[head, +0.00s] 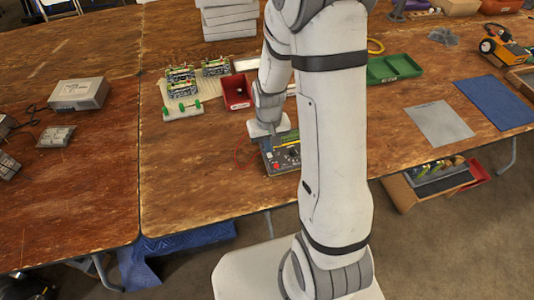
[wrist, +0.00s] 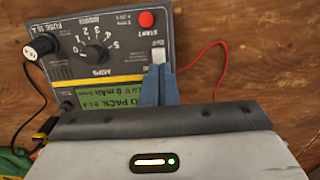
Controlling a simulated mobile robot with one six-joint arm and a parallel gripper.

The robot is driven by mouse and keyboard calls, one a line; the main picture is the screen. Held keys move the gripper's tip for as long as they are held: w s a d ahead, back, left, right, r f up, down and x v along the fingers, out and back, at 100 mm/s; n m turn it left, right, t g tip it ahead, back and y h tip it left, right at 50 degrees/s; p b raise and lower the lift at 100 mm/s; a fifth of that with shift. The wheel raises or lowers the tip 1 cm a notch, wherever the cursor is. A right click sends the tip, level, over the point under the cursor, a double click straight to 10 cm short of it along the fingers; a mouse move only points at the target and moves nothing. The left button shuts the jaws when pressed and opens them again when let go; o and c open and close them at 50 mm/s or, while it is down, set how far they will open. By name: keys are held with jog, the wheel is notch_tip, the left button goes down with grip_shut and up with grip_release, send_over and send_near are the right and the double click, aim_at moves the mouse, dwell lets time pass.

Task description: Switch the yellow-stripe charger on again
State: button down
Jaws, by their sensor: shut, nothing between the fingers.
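The charger (head: 270,160) stands on the wooden table, partly hidden behind my arm. In the wrist view its grey panel (wrist: 75,40) appears upside down, with a yellow stripe (wrist: 125,78) along the display. The display (wrist: 108,98) is green with dark text that seems to read "NO PACK". A red START button (wrist: 146,19), an AMPS knob (wrist: 97,54) and a fuse cap (wrist: 40,46) show on the panel. My gripper (wrist: 157,70) is shut and empty, its blue fingertips at a small whitish switch (wrist: 157,56). I cannot tell whether they touch it.
A red wire (wrist: 205,60) curves over the table beside the charger. Behind it stand a red bin (head: 236,92), a green tray (head: 395,68) and a board rack (head: 183,108). A grey box (head: 79,94) is at left. The table's front left is clear.

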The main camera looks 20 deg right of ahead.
notch_tip(320, 180, up, 7)
jog(key=p, duration=0.5)
dwell(0.3)
dwell(0.4)
jog(key=s+r+t, duration=0.1)
jog(key=s+r, duration=0.6)
jog(key=r, duration=0.3)
jog(key=s+r+t, duration=0.2)
jog(key=s+r, duration=0.5)
jog(key=r, duration=0.3)
jog(key=shift+a+r, duration=0.2)
jog(key=shift+r, duration=0.15)
